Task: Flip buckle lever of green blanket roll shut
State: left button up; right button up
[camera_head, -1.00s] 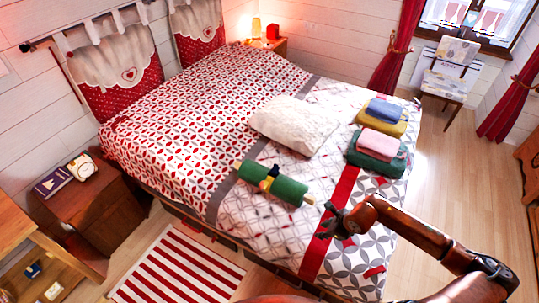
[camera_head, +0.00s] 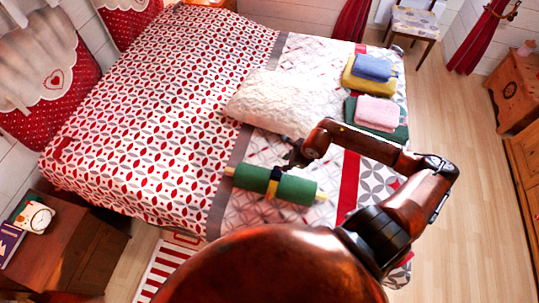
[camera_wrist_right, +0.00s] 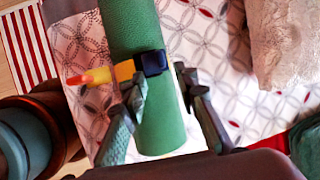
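The green blanket roll (camera_head: 296,189) lies on the bed, its pale core ends sticking out. A strap with a dark buckle (camera_head: 274,181) crosses its middle. In the right wrist view the roll (camera_wrist_right: 130,28) runs down between my fingers, with a dark blue buckle block (camera_wrist_right: 153,62) on a yellow strap. A yellow lever with an orange tip (camera_wrist_right: 88,77) sticks out sideways from the roll, away from its surface. My right gripper (camera_head: 292,158) is open and empty, just beyond the roll near the buckle; its spread fingers show in the wrist view (camera_wrist_right: 160,88). My left gripper is out of view.
A white pillow (camera_head: 277,103) lies beyond the roll. Folded blue and yellow cloths (camera_head: 372,68) and pink and green cloths (camera_head: 377,112) lie to the right. A nightstand (camera_head: 62,235) stands at left. The patterned bedspread (camera_head: 150,110) left of the roll is clear.

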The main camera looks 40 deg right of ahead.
aim_at(278, 167)
jog(key=x, duration=0.6)
jog(key=shift+w+f, duration=0.15)
jog(key=shift+w, duration=0.1)
jog(key=shift+w+f, duration=0.2)
jog(key=shift+f, duration=0.4)
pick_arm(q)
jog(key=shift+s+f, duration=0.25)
pick_arm(e)
jog(key=shift+a, duration=0.1)
jog(key=shift+c, duration=0.5)
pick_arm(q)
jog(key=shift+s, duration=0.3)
pick_arm(e)
grip_shut()
